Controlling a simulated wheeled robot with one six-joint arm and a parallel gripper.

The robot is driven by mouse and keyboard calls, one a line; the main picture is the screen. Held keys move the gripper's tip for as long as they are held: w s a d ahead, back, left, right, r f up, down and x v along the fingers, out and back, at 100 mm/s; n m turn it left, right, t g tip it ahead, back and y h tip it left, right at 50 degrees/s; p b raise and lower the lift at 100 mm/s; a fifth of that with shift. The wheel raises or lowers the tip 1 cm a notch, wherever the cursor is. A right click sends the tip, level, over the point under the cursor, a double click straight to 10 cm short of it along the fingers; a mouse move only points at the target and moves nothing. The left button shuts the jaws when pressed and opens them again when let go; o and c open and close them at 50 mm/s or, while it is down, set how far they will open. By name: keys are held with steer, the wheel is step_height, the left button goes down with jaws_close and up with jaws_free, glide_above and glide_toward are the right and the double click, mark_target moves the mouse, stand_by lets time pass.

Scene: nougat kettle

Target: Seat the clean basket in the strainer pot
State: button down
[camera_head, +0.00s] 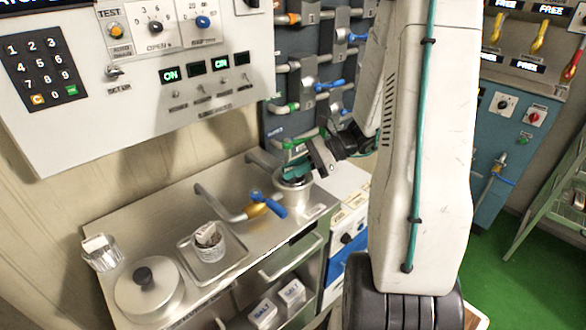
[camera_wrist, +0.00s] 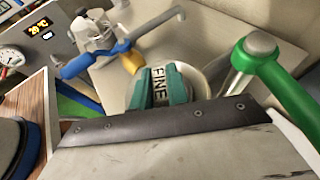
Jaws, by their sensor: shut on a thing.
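My gripper (camera_head: 293,168) is low over the strainer pot (camera_head: 293,197) at the counter's back right corner. In the wrist view its teal fingers (camera_wrist: 162,85) are shut on an upright tag marked FINE, the visible part of the clean basket (camera_wrist: 158,82). The rest of that basket is hidden by the fingers and the pot. A pale round rim, seemingly the strainer pot (camera_wrist: 205,84), shows behind the fingers. I cannot tell whether the basket is fully down in it. A second mesh basket (camera_head: 207,243) with a tag stands in a metal tray (camera_head: 187,262) further left.
A tap with a blue lever (camera_head: 270,205) stands left of the pot. A green-handled pipe (camera_wrist: 280,78) rises close right of my fingers in the wrist view. A lidded pot (camera_head: 148,297) and a glass (camera_head: 102,258) stand at the counter's left. A control panel overhangs the counter.

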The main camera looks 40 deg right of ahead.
steer(key=shift+f, duration=0.25)
stand_by(0.4)
steer(key=c, duration=1.3)
jaws_free()
steer(key=shift+r, duration=0.15)
steer(key=shift+o, duration=1.4)
steer(key=shift+r, duration=3.85)
